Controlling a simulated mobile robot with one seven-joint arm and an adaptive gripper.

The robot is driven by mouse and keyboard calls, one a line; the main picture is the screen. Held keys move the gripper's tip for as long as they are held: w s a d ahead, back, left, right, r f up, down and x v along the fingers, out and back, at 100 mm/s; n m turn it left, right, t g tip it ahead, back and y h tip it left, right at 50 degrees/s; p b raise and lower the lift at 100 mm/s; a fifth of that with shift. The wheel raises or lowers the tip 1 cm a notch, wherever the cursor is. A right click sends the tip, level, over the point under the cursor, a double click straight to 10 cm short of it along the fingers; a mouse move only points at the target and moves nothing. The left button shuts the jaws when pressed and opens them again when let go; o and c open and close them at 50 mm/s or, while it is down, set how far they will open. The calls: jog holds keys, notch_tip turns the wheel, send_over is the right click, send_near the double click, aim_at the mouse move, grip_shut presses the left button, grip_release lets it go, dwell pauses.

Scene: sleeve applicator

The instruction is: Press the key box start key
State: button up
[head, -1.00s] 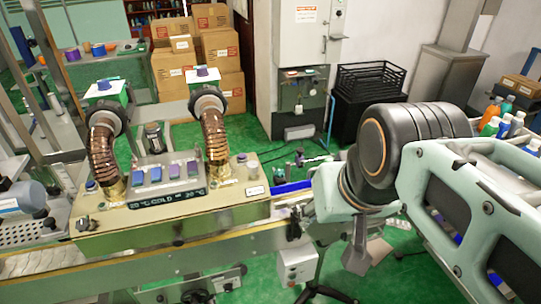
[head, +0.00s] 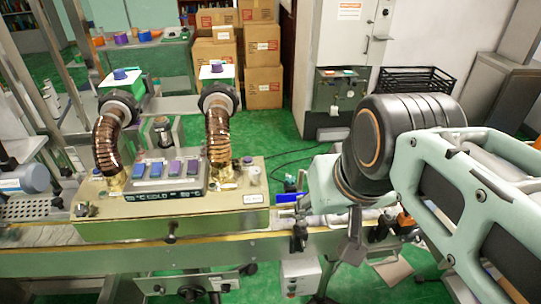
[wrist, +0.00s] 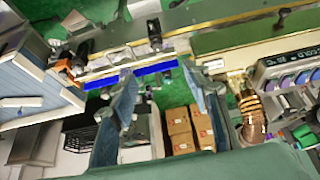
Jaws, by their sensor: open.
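A cream machine box (head: 110,230) stands on the conveyor at left in the head view. Its sloping dark panel (head: 160,196) has a lit display and a row of blue and purple keys (head: 156,168); the panel also shows at the right of the wrist view (wrist: 285,68). I cannot read which key is the start key. A small grey box (head: 300,276) with controls hangs below the conveyor. My gripper (head: 350,248) is right of the cream box, apart from it, its fingertips partly hidden by the arm. In the wrist view my gripper (wrist: 162,90) has its fingers spread, with nothing between them.
Two brown ribbed hoses (head: 218,135) rise from the cream box. The conveyor rail (head: 140,262) runs across the front. Cardboard boxes (head: 262,60), a grey-green cabinet (head: 338,92) and a black crate (head: 415,80) stand behind. Green floor is open between the conveyor and the boxes.

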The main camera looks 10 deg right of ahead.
jog(key=shift+c, duration=0.4)
grip_shut()
dwell(1.0)
